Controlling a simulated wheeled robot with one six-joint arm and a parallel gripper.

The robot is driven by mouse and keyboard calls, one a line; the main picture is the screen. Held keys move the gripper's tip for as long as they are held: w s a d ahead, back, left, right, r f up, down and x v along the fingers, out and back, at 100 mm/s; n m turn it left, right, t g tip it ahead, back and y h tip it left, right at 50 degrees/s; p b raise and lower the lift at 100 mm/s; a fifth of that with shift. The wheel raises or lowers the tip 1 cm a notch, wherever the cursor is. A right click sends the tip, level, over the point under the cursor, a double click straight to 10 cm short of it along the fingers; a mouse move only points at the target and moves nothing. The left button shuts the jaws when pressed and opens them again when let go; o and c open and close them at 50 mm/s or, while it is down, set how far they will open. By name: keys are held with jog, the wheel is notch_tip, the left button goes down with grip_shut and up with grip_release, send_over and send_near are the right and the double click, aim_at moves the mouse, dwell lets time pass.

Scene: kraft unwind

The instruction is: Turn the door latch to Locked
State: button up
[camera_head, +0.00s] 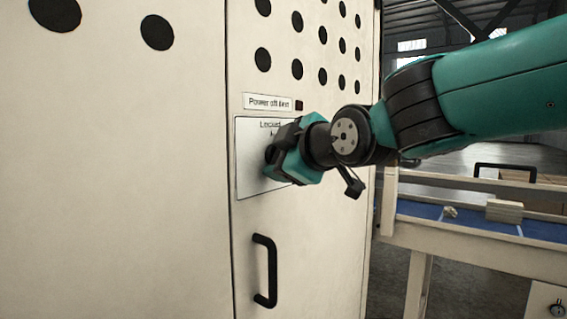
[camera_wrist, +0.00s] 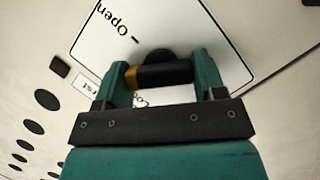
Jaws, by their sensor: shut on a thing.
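The door latch (camera_wrist: 165,75) is a black handle with an orange tip, mounted on a white plate (camera_head: 250,180) on the cabinet door. My gripper (camera_wrist: 162,70) is shut on the latch, with a teal finger at each end of it. In the wrist view the orange tip points left, between the Open mark at upper left and the partly hidden Locked label below. In the head view my gripper (camera_head: 275,158) covers the latch, and the Locked label (camera_head: 270,125) shows just above it.
A black door handle (camera_head: 268,270) sticks out below. A table with a blue top (camera_head: 420,210) stands to the right.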

jog(key=shift+f+n+t+b, duration=0.1)
jog(key=shift+n+t+b, duration=0.3)
jog(key=shift+n+b, duration=0.7)
jog(key=shift+b, duration=0.35)
jog(key=shift+n+b, duration=0.3)
jog(key=shift+b, duration=0.2)
jog(key=shift+t, duration=0.4)
jog(key=shift+n+b, duration=0.8)
jog(key=shift+b, duration=0.25)
jog(key=shift+n+t+y+b, duration=0.3)
jog(key=shift+n+t+b, duration=0.2)
jog(key=shift+n+b, duration=0.4)
jog(key=o, duration=1.1)
